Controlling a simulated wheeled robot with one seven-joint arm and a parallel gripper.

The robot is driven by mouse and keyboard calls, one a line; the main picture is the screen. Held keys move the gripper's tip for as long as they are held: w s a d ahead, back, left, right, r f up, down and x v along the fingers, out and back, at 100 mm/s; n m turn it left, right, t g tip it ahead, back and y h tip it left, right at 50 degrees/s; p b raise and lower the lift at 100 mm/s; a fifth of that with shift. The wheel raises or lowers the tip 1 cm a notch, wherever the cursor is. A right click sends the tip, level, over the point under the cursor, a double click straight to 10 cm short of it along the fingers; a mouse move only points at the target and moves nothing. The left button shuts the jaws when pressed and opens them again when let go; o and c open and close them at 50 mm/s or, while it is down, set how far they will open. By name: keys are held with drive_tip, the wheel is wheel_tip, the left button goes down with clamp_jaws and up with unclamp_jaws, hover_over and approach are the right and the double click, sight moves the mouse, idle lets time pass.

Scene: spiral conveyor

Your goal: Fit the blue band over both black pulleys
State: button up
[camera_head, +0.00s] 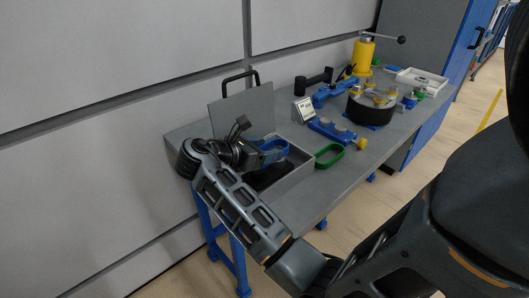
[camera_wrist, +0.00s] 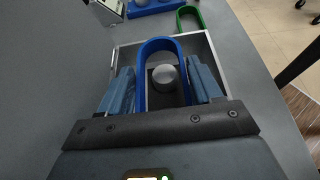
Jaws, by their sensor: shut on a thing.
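The blue band (camera_wrist: 160,43) is an upright-looking loop between the two blue fingers of my gripper (camera_wrist: 160,68) in the wrist view. My gripper is shut on it. In the head view the blue band (camera_head: 274,151) shows at the end of my gripper (camera_head: 262,153), over the open grey box. A grey round knob (camera_wrist: 165,75) on a dark part shows through the loop, inside the box. I cannot tell for sure which parts are the two black pulleys.
A blue fixture (camera_head: 332,130), a small sign (camera_head: 303,110) and a yellow press (camera_head: 363,55) stand beyond.

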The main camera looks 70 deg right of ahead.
drive_tip(key=shift+f, duration=0.1)
drive_tip(key=shift+f, duration=0.75)
drive_tip(key=shift+f, duration=0.6)
idle(1.1)
drive_tip(key=shift+r, duration=0.1)
drive_tip(key=shift+r, duration=1.4)
drive_tip(key=shift+f, duration=0.1)
drive_tip(key=shift+f, duration=0.8)
drive_tip(key=shift+f, duration=0.6)
idle(0.4)
